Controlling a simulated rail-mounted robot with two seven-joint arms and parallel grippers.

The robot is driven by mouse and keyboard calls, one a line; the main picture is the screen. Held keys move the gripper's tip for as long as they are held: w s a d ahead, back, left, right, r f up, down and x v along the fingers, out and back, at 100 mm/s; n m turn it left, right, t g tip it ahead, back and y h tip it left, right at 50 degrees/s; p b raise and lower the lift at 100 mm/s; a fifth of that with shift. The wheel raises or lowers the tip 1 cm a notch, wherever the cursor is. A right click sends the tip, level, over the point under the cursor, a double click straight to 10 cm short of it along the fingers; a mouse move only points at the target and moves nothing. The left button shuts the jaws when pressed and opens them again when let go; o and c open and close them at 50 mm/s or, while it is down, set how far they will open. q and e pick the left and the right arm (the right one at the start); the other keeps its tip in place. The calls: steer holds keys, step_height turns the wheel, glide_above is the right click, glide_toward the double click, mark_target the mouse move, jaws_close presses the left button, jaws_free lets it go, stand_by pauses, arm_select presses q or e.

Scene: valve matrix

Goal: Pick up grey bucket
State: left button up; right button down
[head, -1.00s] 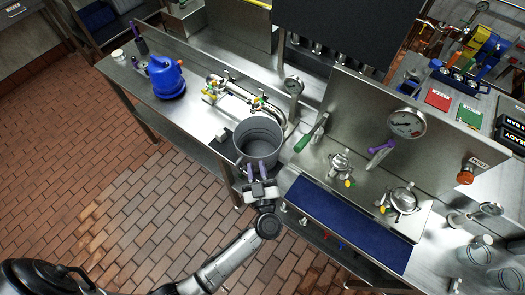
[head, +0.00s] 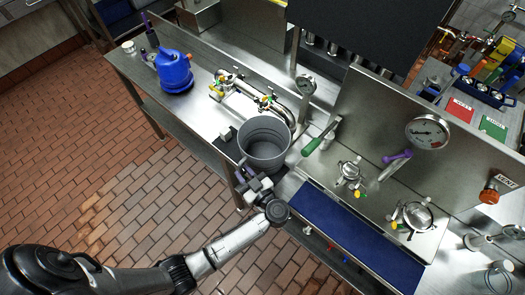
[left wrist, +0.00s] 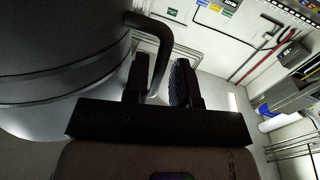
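The grey bucket (head: 265,143) stands upright on the steel bench, its open top facing up. It is empty as far as I can see. My left gripper (head: 255,180) is at the bucket's near side, low and close to its wall. In the left wrist view the bucket (left wrist: 60,60) fills the left side. Its curved handle (left wrist: 158,32) runs down between the two fingers of my left gripper (left wrist: 162,82). The fingers are apart, and I see no clear grip on the handle. My right gripper is not in view.
A blue jug (head: 173,72) stands farther left on the bench. A pipe assembly with valves (head: 245,93) lies behind the bucket. A green-handled lever (head: 318,138) and a pressure gauge (head: 306,86) are close on the right. A blue mat (head: 350,232) lies front right.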

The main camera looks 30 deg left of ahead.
arm_select(q)
steer(key=shift+x, duration=0.9)
steer(key=shift+c, duration=0.3)
jaws_close()
